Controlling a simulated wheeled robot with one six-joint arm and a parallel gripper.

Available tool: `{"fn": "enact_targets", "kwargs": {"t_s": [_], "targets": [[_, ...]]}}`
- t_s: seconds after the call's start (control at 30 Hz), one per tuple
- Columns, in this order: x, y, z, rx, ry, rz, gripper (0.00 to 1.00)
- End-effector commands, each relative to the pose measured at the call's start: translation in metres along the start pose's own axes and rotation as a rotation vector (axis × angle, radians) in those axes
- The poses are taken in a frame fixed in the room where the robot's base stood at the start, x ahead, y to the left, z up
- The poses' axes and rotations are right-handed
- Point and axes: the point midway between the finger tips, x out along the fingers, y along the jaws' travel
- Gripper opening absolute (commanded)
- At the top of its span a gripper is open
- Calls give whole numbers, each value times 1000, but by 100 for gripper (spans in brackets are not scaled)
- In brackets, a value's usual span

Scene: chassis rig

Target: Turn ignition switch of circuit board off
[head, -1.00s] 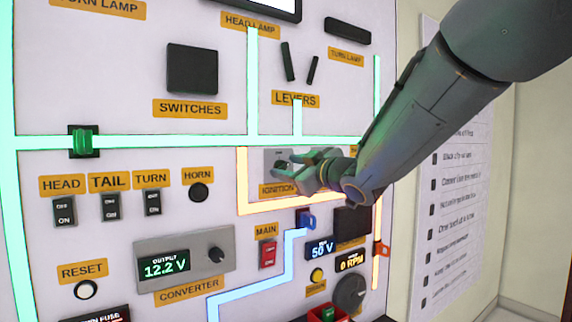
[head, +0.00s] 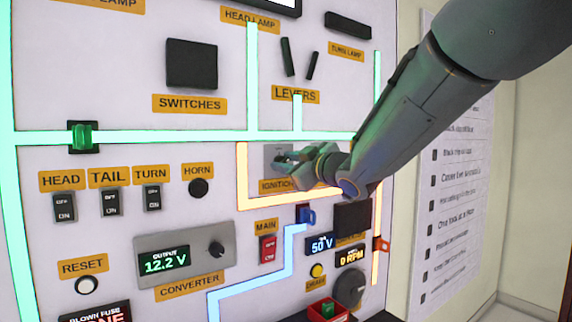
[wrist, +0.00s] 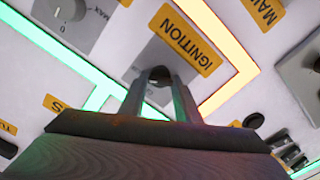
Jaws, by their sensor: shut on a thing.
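The ignition switch sits on a grey plate (head: 273,156) above the orange IGNITION label, near the middle of the white circuit board (head: 110,235). My gripper (head: 280,163) is at this plate and covers most of the switch in the head view. In the wrist view the ignition knob (wrist: 158,77) shows as a dark rounded piece between the two fingers of my gripper (wrist: 160,85), which are shut on it. The IGNITION label (wrist: 184,40) lies just beyond the fingers. The knob's exact turn position is hidden.
Glowing green strips (head: 190,138) and an orange strip (head: 242,175) run around the switch. The red MAIN switch (head: 267,249), a blue strip (head: 290,262) and the converter (head: 185,255) are below. The levers (head: 287,57) are above. A printed list (head: 455,210) hangs at right.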

Motion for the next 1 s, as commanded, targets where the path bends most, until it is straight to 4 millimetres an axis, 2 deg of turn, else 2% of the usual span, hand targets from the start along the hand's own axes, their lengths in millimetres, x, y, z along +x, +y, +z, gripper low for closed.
{"fn": "enact_targets", "kwargs": {"t_s": [0.27,1.0], "targets": [[1,-2,2,-162,2,1,7],[0,-3,3,-820,1,1,7]]}}
